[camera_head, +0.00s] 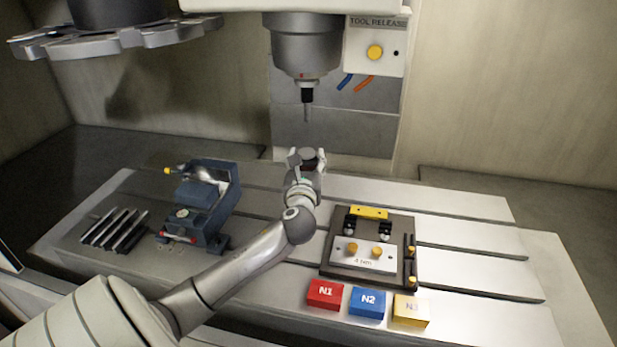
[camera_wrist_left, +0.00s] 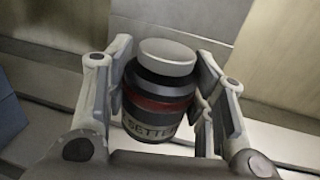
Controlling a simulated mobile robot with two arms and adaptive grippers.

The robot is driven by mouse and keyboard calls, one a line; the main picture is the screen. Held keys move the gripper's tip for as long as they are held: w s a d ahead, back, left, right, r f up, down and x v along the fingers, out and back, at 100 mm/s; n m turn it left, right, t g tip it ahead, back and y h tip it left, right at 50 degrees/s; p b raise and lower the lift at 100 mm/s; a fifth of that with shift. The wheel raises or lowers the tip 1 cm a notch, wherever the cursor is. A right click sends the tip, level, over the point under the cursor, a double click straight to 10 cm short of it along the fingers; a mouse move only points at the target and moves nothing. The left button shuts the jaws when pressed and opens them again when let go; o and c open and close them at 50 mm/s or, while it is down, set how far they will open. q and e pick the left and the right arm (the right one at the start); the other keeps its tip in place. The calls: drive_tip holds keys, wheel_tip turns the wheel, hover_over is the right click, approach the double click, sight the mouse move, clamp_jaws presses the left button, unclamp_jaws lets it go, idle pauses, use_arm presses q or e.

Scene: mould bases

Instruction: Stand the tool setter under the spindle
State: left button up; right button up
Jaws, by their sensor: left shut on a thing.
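The tool setter (camera_wrist_left: 158,95) is a dark cylinder with a red band, a pale label reading "SETTE…" and a grey round top. My left gripper (camera_wrist_left: 160,90) is shut on it, with a finger on either side, and it looks upright in the grip. In the head view the tool setter (camera_head: 308,156) shows as a dark top in my left gripper (camera_head: 306,160). The spindle (camera_head: 302,45) with a thin tool (camera_head: 307,105) hangs above it. I cannot tell whether the setter's base touches the table. My right gripper is not in view.
The slotted machine table (camera_head: 465,205) lies below. A blue vise (camera_head: 205,200) and dark parallel bars (camera_head: 114,229) are at left. A fixture plate (camera_head: 370,248) is at right, with red N1 (camera_head: 325,294), blue N2 (camera_head: 367,302) and yellow N3 (camera_head: 411,310) blocks in front. A tool carousel (camera_head: 115,35) hangs upper left.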

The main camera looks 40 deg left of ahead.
use_arm(q)
drive_tip(key=w+a+f, duration=0.4)
drive_tip(key=w+a+f+b, duration=0.1)
drive_tip(key=w+f, duration=0.1)
drive_tip(key=f, duration=0.1)
drive_tip(key=shift+w+a, duration=0.25)
drive_tip(key=shift+a, duration=0.15)
drive_tip(key=shift+w+a+f, duration=0.1)
drive_tip(key=shift+w+f, duration=0.05)
drive_tip(key=shift+f, duration=0.15)
drive_tip(key=shift+f+b, duration=0.55)
drive_tip(key=shift+f, duration=0.95)
